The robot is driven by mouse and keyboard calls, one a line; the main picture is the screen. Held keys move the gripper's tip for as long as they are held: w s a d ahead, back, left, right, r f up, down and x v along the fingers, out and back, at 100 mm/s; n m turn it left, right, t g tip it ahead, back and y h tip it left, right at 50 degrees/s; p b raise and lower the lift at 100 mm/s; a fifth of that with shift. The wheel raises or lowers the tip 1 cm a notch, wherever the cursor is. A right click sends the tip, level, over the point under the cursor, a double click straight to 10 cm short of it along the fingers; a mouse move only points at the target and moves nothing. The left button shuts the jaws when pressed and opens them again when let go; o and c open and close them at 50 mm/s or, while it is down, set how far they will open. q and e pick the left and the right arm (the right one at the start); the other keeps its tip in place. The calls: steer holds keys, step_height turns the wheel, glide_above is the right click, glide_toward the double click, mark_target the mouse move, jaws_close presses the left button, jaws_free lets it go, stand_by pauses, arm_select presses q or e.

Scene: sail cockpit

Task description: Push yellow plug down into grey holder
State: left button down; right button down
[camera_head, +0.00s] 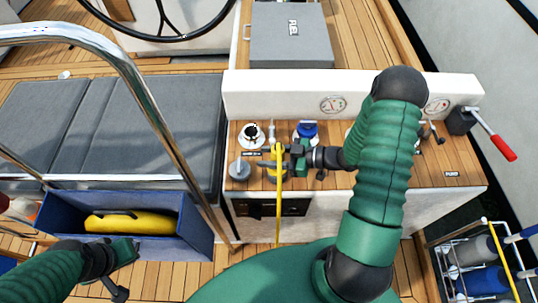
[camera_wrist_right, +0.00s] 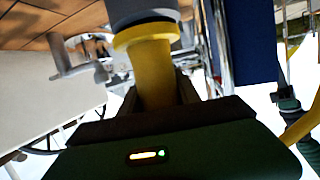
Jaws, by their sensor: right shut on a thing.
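The yellow plug (camera_head: 278,162) stands roughly upright at the front of the wooden console, with a yellow cable (camera_head: 278,215) hanging down the front. My right gripper (camera_head: 294,156) is shut on the plug from the right side. In the right wrist view, which looks upside down, the yellow plug (camera_wrist_right: 152,75) is between the fingers, and its wide yellow collar meets the grey holder (camera_wrist_right: 145,12). I cannot tell how deep it sits. The holder is mostly hidden in the head view. My left gripper (camera_head: 124,250) is low at the left, apart from the plug; its jaws are unclear.
A white winch (camera_head: 252,134) and a blue-topped fitting (camera_head: 306,130) stand close behind the plug. A round grey knob (camera_head: 239,170) is to its left. A red-handled lever (camera_head: 497,142) is at the right. A blue bin (camera_head: 190,245) holds a yellow object.

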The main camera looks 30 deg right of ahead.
steer(key=shift+s+r, duration=0.2)
steer(key=shift+s, duration=0.05)
steer(key=shift+w+f, duration=0.1)
steer(key=shift+w, duration=0.05)
stand_by(0.4)
steer(key=shift+p, duration=0.45)
steer(key=shift+f+b, duration=0.4)
steer(key=shift+f, duration=0.1)
stand_by(0.4)
steer(key=c, duration=1.1)
jaws_free()
steer(key=shift+c, duration=0.2)
